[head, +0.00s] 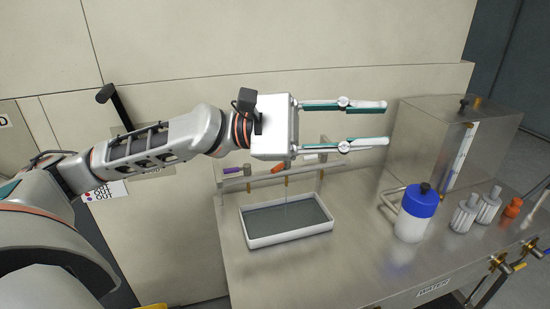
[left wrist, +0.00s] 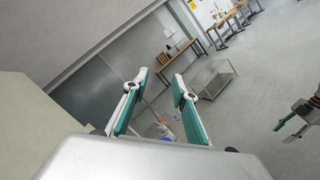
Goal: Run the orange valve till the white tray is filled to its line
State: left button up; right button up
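The white tray (head: 262,240) sits on the steel bench under a rail of taps, with grey liquid across its inside. I cannot make out its fill line. The orange valve handle (head: 279,168) is on the rail above the tray, and a thin stream (head: 286,201) seems to fall from its nozzle into the tray. My left gripper (head: 386,124) is open and empty, above and to the right of the tray and clear of the valves. Its spread fingers also show in the left wrist view (left wrist: 160,76). A partly cut-off shape at that view's right edge may be my right gripper (left wrist: 298,118).
A purple handle (head: 232,170) is on the same rail, left of the orange one. A blue-capped white jug (head: 415,213), ribbed grey bottles (head: 465,213) and a steel tank (head: 425,140) stand to the right. Bare bench lies in front of the tray.

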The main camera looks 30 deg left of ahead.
pick_arm(q)
jog(key=s+d+f+m+g+y+p, duration=0.2)
jog(key=s+f+m+g+y, duration=0.25)
jog(key=f+m, duration=0.2)
jog(key=m+t+y+p, duration=0.2)
jog(key=m+y+p, duration=0.4)
jog(key=y, duration=1)
send_near(277, 167)
jog(key=b, duration=0.1)
jog(key=shift+m, duration=0.45)
jog(key=shift+x, duration=3.95)
jog(key=shift+a, duration=0.1)
pick_arm(e)
jog(key=shift+g, duration=0.3)
jog(key=r, duration=0.1)
jog(key=s+r, duration=0.1)
jog(key=r, duration=0.1)
jog(key=d+r, duration=0.1)
jog(key=shift+s+r, duration=0.15)
jog(key=shift+s, duration=0.1)
pick_arm(q)
jog(key=shift+t+h, duration=0.25)
grip_shut()
